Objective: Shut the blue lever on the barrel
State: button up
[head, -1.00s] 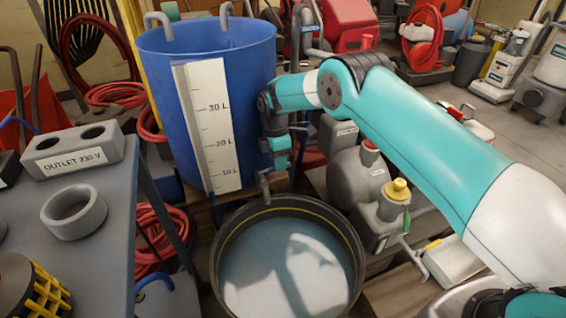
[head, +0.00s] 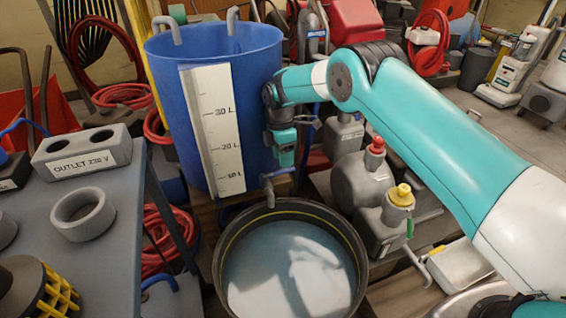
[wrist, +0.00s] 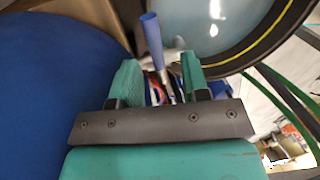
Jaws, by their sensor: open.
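The blue barrel (head: 258,75) stands upright with a white litre scale on its front. A grey tap (head: 267,188) sticks out low on its side, above the round dark tub. The blue lever (wrist: 151,38) shows in the wrist view as a short blue handle on a thin metal stem; in the head view the lever (head: 281,172) is small, just under my gripper. My gripper (head: 286,160) hangs beside the barrel, pointing down. In the wrist view my gripper (wrist: 160,72) is open, with the lever's stem between its fingers. Contact cannot be told.
The tub (head: 291,262) of water stands below the tap. Grey canisters (head: 362,182) with red and yellow caps stand close to the right of my gripper. A grey table (head: 95,255) with a ring and an outlet block is at the left.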

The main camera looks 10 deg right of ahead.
notch_tip(320, 180, up, 17)
jog(key=p, duration=0.3)
jog(key=shift+f, duration=0.2)
